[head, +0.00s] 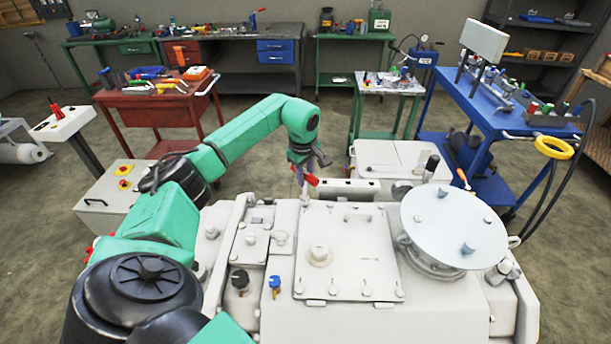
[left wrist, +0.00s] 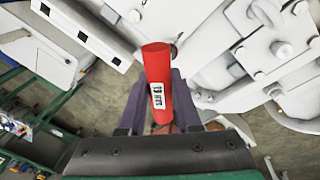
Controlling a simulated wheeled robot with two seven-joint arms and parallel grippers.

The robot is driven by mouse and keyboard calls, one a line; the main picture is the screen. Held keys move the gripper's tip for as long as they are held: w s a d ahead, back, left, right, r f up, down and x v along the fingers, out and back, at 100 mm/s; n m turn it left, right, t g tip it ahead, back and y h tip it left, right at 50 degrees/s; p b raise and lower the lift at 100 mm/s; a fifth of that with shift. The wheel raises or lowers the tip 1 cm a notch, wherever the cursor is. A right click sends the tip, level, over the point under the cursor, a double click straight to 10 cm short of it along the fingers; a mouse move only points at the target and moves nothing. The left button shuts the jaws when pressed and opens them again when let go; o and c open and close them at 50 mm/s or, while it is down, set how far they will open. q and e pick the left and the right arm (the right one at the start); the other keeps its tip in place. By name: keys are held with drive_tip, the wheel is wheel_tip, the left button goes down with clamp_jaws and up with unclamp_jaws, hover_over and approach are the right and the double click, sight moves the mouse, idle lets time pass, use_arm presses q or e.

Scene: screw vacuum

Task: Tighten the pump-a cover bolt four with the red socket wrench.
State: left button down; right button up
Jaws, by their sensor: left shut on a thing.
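My left gripper (head: 308,162) is shut on the red socket wrench (head: 312,181) above the far left part of the white machine (head: 450,310). In the left wrist view the wrench's red handle (left wrist: 156,62), with a white label, sits between the two dark fingers of the gripper (left wrist: 158,108). Its far end points at the machine; I cannot tell whether it touches a bolt. A flat rectangular cover (head: 350,240) with bolts (head: 334,290) along its near edge lies below and right of the gripper. No mark shows which bolt is number four. My right gripper is out of view.
A raised round disc (head: 453,225) stands on the machine's right. A blue knob (head: 274,283) is at its front left. A red cart (head: 155,110) with tools is at the back left, a blue cart (head: 490,115) on the right.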

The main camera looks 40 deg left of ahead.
use_arm(q)
drive_tip(key=shift+f+b, duration=0.4)
drive_tip(key=shift+f, duration=0.2)
idle(0.4)
drive_tip(key=shift+f+m, duration=0.1)
drive_tip(key=shift+m, duration=0.7)
drive_tip(key=m+h+b, duration=0.1)
drive_tip(key=m, duration=0.4)
drive_tip(key=shift+s, duration=0.1)
drive_tip(key=m+h+b, duration=0.1)
drive_tip(key=m, duration=0.5)
drive_tip(key=shift+s, duration=0.1)
drive_tip(key=shift+d, duration=0.15)
drive_tip(key=shift+s+n, duration=0.1)
drive_tip(key=shift+n, duration=0.6)
